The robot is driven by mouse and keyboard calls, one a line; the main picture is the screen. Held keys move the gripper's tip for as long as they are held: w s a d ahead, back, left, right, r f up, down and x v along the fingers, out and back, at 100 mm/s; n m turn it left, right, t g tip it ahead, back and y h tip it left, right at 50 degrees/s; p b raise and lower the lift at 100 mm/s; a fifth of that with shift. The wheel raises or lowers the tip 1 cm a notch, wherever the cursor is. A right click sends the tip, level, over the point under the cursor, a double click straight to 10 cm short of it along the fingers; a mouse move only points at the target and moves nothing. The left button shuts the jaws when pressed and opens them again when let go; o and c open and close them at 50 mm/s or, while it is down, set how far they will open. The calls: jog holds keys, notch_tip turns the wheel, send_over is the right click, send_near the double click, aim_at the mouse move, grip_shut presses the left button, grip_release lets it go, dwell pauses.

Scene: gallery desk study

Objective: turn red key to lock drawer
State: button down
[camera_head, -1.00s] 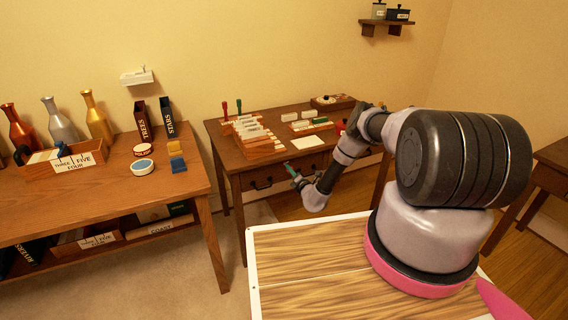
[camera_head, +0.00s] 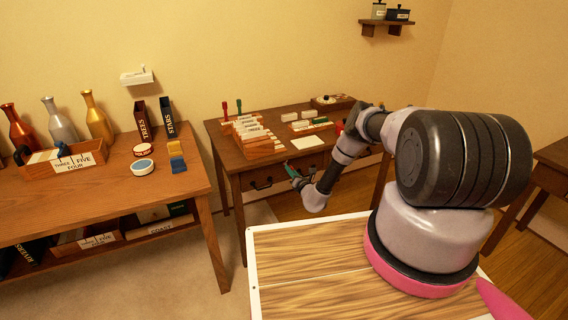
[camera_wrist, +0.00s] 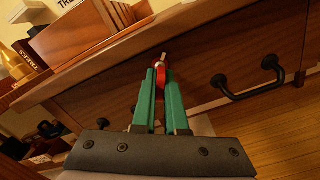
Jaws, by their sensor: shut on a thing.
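In the wrist view, the red key (camera_wrist: 161,75) is between the green fingertips of my gripper (camera_wrist: 160,88). My gripper is shut on it. A metal part shows just beyond the key, at the drawer front (camera_wrist: 205,84) below the desk edge. How far the key is turned or inserted cannot be told. A dark drawer handle (camera_wrist: 245,90) is to the right of the key. In the head view, my gripper (camera_head: 290,170) is at the front of the back desk (camera_head: 225,141); the key is too small to tell there.
The desk top holds a card rack (camera_head: 255,138), a white sheet (camera_head: 307,143) and a second card tray (camera_head: 310,126). A red upright piece (camera_head: 224,108) and a green one stand at the back left. A side table (camera_head: 90,190) with vases stands to the left.

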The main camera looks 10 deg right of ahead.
jog(key=shift+w, duration=0.1)
jog(key=shift+r+n, duration=0.1)
jog(key=shift+n, duration=3.9)
jog(key=c, duration=0.9)
grip_release()
jog(key=shift+o, duration=0.4)
